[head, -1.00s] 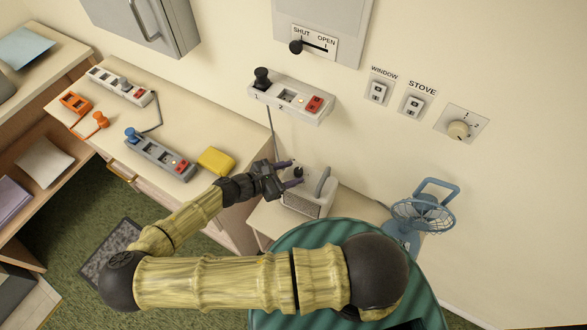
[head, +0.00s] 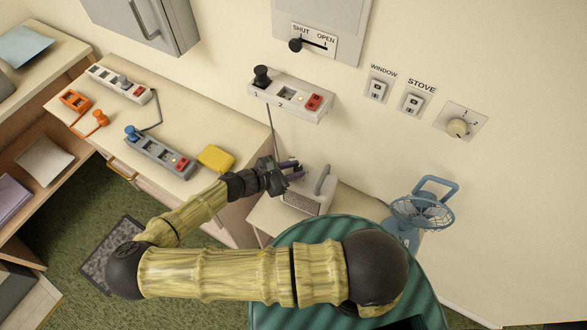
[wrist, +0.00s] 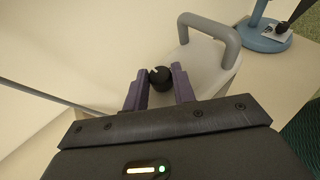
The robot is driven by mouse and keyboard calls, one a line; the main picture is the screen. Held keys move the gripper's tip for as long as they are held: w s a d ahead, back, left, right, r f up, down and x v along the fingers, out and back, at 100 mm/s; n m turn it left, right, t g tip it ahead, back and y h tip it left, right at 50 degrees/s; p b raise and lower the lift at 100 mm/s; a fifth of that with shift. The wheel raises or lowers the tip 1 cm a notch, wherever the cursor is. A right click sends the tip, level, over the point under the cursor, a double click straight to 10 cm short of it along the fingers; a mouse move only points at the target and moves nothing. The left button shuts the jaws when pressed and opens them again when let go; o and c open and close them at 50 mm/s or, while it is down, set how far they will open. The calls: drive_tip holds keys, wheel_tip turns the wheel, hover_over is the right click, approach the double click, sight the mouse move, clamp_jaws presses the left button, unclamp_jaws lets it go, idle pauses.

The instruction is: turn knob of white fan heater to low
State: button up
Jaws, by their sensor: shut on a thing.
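The white fan heater (head: 318,203) stands on a small table below the wall, with a grey carrying handle (head: 322,180) on top. In the wrist view its pale top (wrist: 205,62) and grey handle (wrist: 212,30) lie beyond my fingers. Its black knob (wrist: 160,77) sits between my two purple fingertips. My gripper (head: 296,170) reaches the heater from the left in the head view and is shut on the knob; the fingers (wrist: 159,86) flank it in the wrist view. The knob's setting marks cannot be read.
A blue desk fan (head: 420,212) stands right of the heater. A green striped round surface (head: 420,280) lies in front, under my arm. Left, a desk holds power strips (head: 160,158) and a yellow box (head: 216,158). A cord hangs beside my gripper from the wall strip (head: 275,92).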

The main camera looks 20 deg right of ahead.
drive_tip(key=shift+w+m+g, duration=0.1)
drive_tip(key=shift+m+g, duration=0.2)
drive_tip(key=shift+g, duration=0.1)
drive_tip(key=m+g+b, duration=0.1)
drive_tip(key=m+g, duration=0.1)
drive_tip(key=m+g+b, duration=0.1)
drive_tip(key=m+g, duration=0.1)
drive_tip(key=g, duration=0.1)
drive_tip(key=shift+w+f+b, duration=0.15)
drive_tip(key=shift+w+b, duration=0.25)
drive_tip(key=m+g, duration=0.1)
drive_tip(key=m+g+b, duration=0.1)
drive_tip(key=m+g+y+b, duration=0.1)
drive_tip(key=m+g, duration=0.1)
drive_tip(key=shift+w+d, duration=0.1)
drive_tip(key=shift+w, duration=0.15)
drive_tip(key=shift+w+d+m+g+y+b, duration=0.15)
drive_tip(key=shift+m+g+y+b, duration=0.65)
drive_tip(key=shift+m+g, duration=0.75)
drive_tip(key=o, duration=1)
drive_tip(key=shift+r, duration=0.2)
